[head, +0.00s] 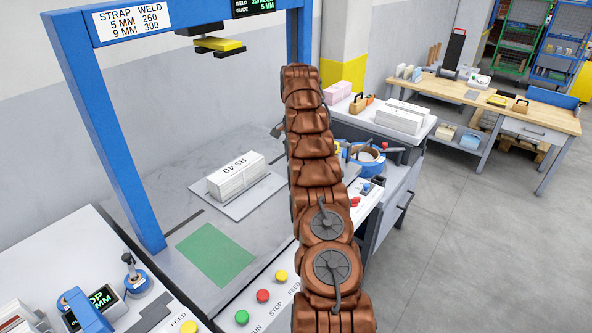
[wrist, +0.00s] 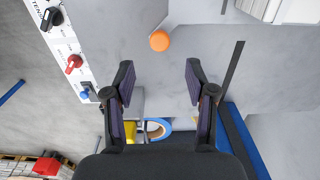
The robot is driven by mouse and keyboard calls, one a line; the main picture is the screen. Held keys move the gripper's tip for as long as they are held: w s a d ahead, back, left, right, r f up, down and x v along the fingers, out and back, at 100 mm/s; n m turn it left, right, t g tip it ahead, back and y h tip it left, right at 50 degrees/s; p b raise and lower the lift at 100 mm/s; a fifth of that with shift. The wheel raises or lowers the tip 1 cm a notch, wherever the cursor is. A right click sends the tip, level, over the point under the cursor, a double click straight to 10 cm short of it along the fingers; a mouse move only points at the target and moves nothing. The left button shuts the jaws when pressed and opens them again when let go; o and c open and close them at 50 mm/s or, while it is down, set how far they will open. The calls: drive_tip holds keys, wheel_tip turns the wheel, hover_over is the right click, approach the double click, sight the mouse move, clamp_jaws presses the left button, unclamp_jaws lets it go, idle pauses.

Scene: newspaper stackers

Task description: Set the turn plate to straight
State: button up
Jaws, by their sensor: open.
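A flat grey square plate (head: 239,208), which looks like the turn plate, lies on the grey worktable in the head view. A white paper stack marked R5.40 (head: 238,176) lies on it. I cannot tell exactly how far the plate is turned against the table edges. In the wrist view the plate (wrist: 200,13) and part of the stack (wrist: 262,8) show at the top. An orange knob (wrist: 159,41) stands at the plate's near edge. My gripper (wrist: 159,80) is open and empty, with the knob ahead between its fingertips. The arm hides most of the gripper in the head view.
A blue frame (head: 95,130) spans the table, with a yellow-edged head (head: 218,45) hanging from it. A green patch (head: 215,252) lies left of the plate. Push buttons (head: 262,296) line the front panel. A blue ring-shaped device (head: 367,155) sits right of my arm.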

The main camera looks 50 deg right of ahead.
drive_tip(key=shift+s+f, duration=0.1)
drive_tip(key=shift+f, duration=1.25)
drive_tip(key=shift+f+p, duration=0.5)
drive_tip(key=shift+f, duration=2.05)
clamp_jaws()
